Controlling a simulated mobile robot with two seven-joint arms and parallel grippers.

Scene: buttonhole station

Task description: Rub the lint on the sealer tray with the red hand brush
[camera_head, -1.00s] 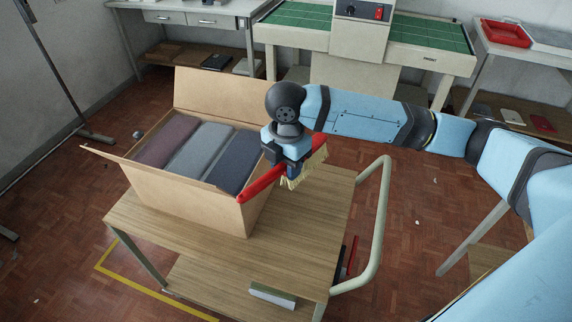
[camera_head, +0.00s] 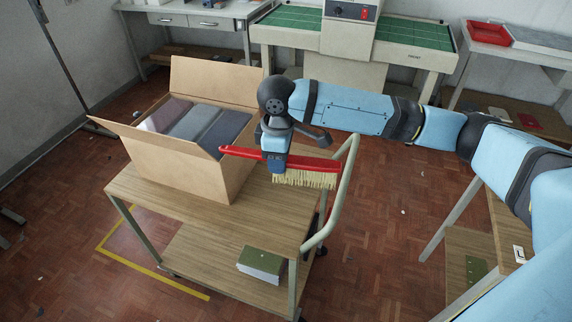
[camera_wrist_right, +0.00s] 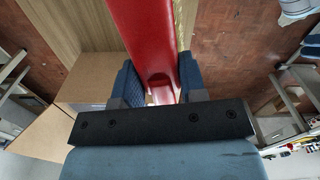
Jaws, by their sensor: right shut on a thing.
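The red hand brush (camera_head: 318,163) has a long red handle and pale bristles pointing down. My right gripper (camera_head: 275,163) is shut on it and holds it level above the right part of the wooden cart top. In the right wrist view the red handle (camera_wrist_right: 148,40) runs between the blue fingers, with pale bristles along its right edge. A machine with a control box (camera_head: 349,12) and green surfaces stands at the back; I cannot tell which part is the sealer tray. No lint can be made out. My left gripper is not in view.
An open cardboard box (camera_head: 190,170) with folded cloth stands on the wooden cart (camera_head: 262,215), left of the brush. The cart's pale handle (camera_head: 338,195) rises just right of the bristles. A red tray (camera_head: 487,34) sits on the right-hand table. Floor is free between cart and machine.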

